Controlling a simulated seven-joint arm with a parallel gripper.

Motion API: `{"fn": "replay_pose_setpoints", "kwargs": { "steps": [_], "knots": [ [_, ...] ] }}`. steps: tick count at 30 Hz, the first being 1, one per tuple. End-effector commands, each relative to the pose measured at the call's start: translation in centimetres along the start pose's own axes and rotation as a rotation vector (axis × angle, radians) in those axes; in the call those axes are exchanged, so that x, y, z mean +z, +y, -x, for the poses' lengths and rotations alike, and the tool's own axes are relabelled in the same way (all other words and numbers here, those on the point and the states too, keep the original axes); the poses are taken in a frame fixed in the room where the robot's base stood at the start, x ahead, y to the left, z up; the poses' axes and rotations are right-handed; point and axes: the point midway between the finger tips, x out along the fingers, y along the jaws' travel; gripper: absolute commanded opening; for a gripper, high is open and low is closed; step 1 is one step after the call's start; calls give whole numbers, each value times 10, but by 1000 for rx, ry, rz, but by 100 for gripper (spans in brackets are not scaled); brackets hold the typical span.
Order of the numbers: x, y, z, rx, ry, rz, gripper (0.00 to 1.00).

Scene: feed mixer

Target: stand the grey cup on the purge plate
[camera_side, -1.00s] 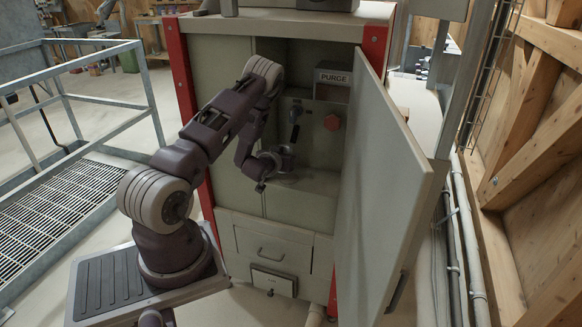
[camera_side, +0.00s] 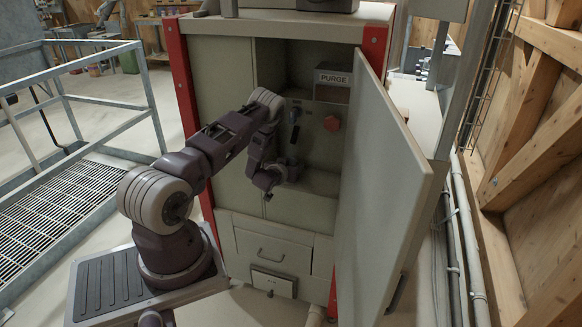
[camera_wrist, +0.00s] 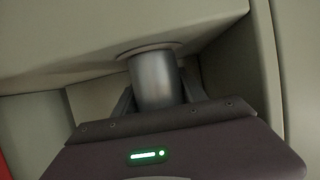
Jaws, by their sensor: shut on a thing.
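In the wrist view the grey cup (camera_wrist: 154,80) is a plain metallic cylinder between my gripper's two dark fingers (camera_wrist: 157,95). My gripper is shut on it. A pale round rim or disc (camera_wrist: 150,49) shows at the cup's far end; I cannot tell whether it is the purge plate or part of the cup. In the side view my gripper (camera_side: 284,173) is low inside the open cabinet, by its shelf. The cup is small and dark there, largely lost against the gripper, and I cannot tell whether it touches the shelf.
The cabinet (camera_side: 226,120) has a wide open door (camera_side: 385,190) close on the right. A PURGE sign (camera_side: 334,79), a red knob (camera_side: 332,123) and a dark-handled lever (camera_side: 294,116) are on the back wall. A drawer (camera_side: 273,253) lies below the shelf.

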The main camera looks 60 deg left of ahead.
Motion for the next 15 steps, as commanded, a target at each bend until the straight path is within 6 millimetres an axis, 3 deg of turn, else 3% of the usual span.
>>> {"fn": "replay_pose_setpoints", "kwargs": {
  "steps": [2,3,5,15],
  "knots": [
    [2,0,-1,0,0,0,11],
    [2,0,-1,0,0,0,57],
    [2,0,-1,0,0,0,69],
    [0,0,0,0,0,0,71]
  ]
}}
